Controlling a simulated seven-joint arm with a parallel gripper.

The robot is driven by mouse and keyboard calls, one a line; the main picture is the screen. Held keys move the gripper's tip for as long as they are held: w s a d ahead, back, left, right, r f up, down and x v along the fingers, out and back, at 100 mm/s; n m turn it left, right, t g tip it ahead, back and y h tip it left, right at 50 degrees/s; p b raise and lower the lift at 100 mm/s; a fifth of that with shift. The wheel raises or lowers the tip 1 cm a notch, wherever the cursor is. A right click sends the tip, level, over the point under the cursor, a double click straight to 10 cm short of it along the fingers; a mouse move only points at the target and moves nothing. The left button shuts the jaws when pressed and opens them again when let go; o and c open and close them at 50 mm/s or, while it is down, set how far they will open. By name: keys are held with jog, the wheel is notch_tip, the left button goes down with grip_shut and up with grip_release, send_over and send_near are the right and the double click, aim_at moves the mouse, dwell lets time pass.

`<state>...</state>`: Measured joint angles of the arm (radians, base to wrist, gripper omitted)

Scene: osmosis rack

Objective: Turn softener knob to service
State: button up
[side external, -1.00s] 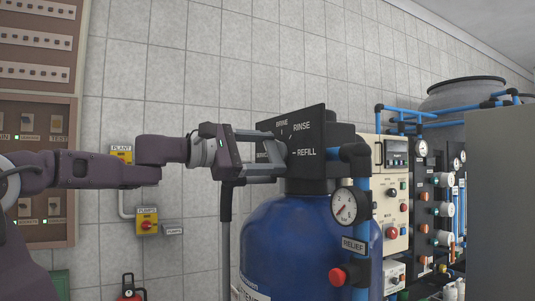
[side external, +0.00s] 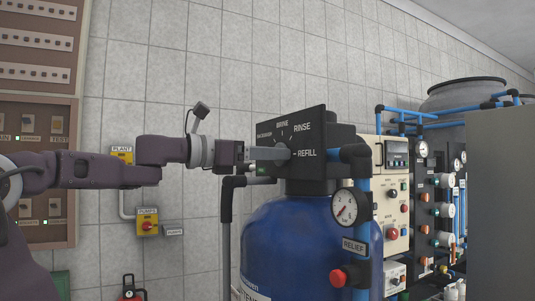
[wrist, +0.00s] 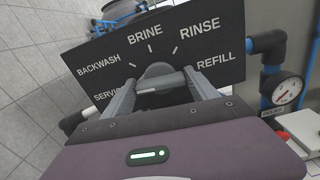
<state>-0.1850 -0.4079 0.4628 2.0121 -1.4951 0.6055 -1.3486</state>
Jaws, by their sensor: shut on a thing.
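The softener's black dial plate (side external: 306,120) carries the labels BACKWASH, BRINE, RINSE and REFILL; it faces my gripper. In the wrist view the same plate (wrist: 185,20) also shows SERVICE at lower left, partly covered by a finger. The grey knob (wrist: 158,70) sits at the plate's middle, between my fingers; its edge shows in the side view (side external: 283,151). My gripper (wrist: 160,80) is shut on the knob, one finger on each side. A pale bar (wrist: 162,87) lies nearly level across the knob. Which label the knob points to cannot be told for sure.
The blue softener tank (side external: 295,245) stands below the dial. A pressure gauge (side external: 346,207) and blue pipe (side external: 361,190) are close at its right. The tiled wall is behind.

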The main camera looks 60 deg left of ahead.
jog(key=shift+n, duration=0.7)
jog(key=o, duration=1.4)
jog(key=shift+c, duration=0.2)
jog(key=shift+s, duration=0.15)
jog(key=s, duration=0.7)
jog(key=shift+w, duration=0.1)
